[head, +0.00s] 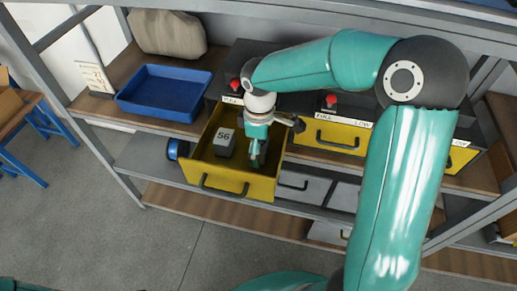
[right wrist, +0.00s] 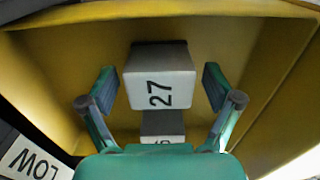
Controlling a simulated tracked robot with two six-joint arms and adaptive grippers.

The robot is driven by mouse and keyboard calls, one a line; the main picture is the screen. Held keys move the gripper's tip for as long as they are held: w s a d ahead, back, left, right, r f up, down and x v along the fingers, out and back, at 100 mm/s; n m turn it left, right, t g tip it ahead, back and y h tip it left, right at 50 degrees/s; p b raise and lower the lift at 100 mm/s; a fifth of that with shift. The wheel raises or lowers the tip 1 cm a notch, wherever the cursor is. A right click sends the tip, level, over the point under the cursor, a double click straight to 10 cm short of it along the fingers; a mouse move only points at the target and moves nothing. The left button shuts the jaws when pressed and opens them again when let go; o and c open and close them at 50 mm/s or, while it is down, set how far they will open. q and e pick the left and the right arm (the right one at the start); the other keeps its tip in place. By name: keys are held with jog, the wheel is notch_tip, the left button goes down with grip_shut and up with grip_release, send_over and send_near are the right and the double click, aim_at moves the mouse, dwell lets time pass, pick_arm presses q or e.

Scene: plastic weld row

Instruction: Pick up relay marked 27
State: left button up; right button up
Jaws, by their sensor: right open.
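The relay marked 27 (right wrist: 160,80) is a grey block with a pale face. It sits in the open yellow drawer (head: 217,178), whose yellow walls also surround it in the right wrist view (right wrist: 60,60). My right gripper (head: 257,157) reaches down into the drawer. Its fingers are open, one on each side of the relay, with a visible gap to it in the right wrist view (right wrist: 160,92). In the head view the gripper hides most of this relay. My left gripper is not in view.
Another relay marked 56 (head: 225,142) stands left of the gripper in the drawer. A blue tray (head: 165,92) and a beige sack (head: 167,33) are on the shelf to the left. Closed yellow drawers (head: 330,137) are to the right. Grey shelf posts frame the unit.

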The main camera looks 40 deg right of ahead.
jog(key=shift+f, duration=0.85)
jog(key=c, duration=1.4)
jog(key=shift+o, duration=0.2)
jog(key=shift+r, duration=0.15)
